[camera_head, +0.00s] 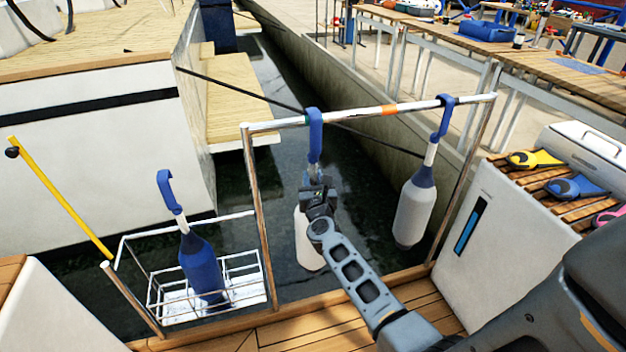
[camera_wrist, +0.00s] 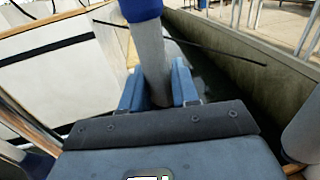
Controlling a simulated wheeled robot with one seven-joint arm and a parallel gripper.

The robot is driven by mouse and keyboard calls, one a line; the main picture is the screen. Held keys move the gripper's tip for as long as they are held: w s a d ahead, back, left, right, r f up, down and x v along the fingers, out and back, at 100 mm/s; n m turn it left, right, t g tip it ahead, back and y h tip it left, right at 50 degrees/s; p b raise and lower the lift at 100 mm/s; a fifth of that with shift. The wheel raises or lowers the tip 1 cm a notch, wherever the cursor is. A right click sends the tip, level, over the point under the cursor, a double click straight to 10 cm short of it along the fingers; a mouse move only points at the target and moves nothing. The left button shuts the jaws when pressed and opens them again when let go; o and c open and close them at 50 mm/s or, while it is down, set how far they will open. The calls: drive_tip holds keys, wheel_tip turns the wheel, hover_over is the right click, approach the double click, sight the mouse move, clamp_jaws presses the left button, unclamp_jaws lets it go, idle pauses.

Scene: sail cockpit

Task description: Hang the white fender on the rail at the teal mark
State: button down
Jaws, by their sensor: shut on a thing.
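The white fender (camera_head: 306,242) hangs upright below the rail (camera_head: 350,115), partly hidden behind my gripper (camera_head: 318,190). Its blue hook (camera_head: 315,122) crosses the left part of the rail; I cannot tell whether it rests its weight there. My gripper is shut on the fender's pale stem, which stands between the two fingers in the wrist view (camera_wrist: 153,65). I cannot clearly make out a teal mark; the hook covers part of the rail. An orange mark (camera_head: 389,110) is on the rail right of the hook.
A light grey fender (camera_head: 413,215) hangs at the rail's right end. A blue fender (camera_head: 202,265) stands in a wire basket (camera_head: 240,292) at left. A white locker (camera_head: 505,240) with winch handles on top is at right. Dark water lies below the rail.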

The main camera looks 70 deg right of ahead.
drive_tip(key=shift+r, duration=0.1)
drive_tip(key=c, duration=0.8)
unclamp_jaws()
drive_tip(key=shift+s+a, duration=0.3)
drive_tip(key=shift+a, duration=0.2)
drive_tip(key=v, duration=0.6)
drive_tip(key=shift+s+a, duration=0.2)
drive_tip(key=shift+a, duration=0.05)
